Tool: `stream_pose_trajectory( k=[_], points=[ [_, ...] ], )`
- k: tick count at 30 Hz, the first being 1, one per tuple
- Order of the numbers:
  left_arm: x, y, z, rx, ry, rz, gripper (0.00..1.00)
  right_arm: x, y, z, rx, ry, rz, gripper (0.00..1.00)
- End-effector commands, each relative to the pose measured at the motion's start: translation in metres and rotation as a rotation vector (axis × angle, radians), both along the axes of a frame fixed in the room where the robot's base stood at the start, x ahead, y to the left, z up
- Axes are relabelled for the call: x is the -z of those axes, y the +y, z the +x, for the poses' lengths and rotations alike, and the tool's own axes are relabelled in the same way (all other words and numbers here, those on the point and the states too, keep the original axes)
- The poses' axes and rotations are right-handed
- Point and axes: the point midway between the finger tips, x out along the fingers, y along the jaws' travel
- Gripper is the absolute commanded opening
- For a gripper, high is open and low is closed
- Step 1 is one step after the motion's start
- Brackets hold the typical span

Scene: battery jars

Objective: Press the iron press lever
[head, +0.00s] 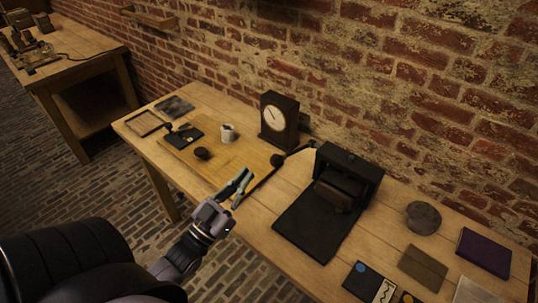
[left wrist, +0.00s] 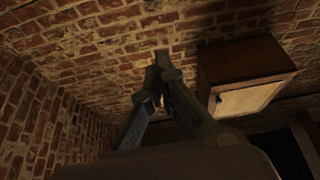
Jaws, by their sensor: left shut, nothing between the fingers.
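The iron press (head: 348,168) is a dark boxy frame with a flat black bed in front, standing on the wooden bench in the head view. Its lever (head: 294,152) is a dark bar that reaches out to the left of the frame and ends in a round knob (head: 277,160). My left gripper (head: 245,178) is shut and empty, to the left of and nearer than the knob, apart from it in the picture. In the left wrist view my left gripper (left wrist: 161,62) points toward a brick wall; no lever shows there. My right gripper is not in view.
A dark clock (head: 279,118) stands behind the knob. A round grey disc (head: 423,217) and a purple book (head: 484,252) lie right. A wooden box (left wrist: 250,75) shows in the wrist view.

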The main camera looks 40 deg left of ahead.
Motion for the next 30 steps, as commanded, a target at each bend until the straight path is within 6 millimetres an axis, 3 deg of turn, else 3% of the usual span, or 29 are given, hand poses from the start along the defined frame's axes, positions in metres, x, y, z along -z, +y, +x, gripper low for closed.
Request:
stream_pose_trajectory(
  k=[8, 18, 23, 30],
  points=[
    [-0.016, -0.002, 0.026, 0.0, -0.004, 0.001, 0.0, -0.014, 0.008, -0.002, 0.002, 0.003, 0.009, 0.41],
    [-0.046, -0.007, 0.094, 0.0, -0.004, 0.002, 0.0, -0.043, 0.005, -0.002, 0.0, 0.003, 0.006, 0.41],
    [-0.017, -0.007, 0.094, -0.001, 0.004, 0.001, 0.0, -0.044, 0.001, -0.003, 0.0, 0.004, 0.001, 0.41],
    [-0.001, -0.008, 0.095, 0.0, 0.0, 0.001, 0.0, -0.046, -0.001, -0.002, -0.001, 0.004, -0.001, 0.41]
  ],
)
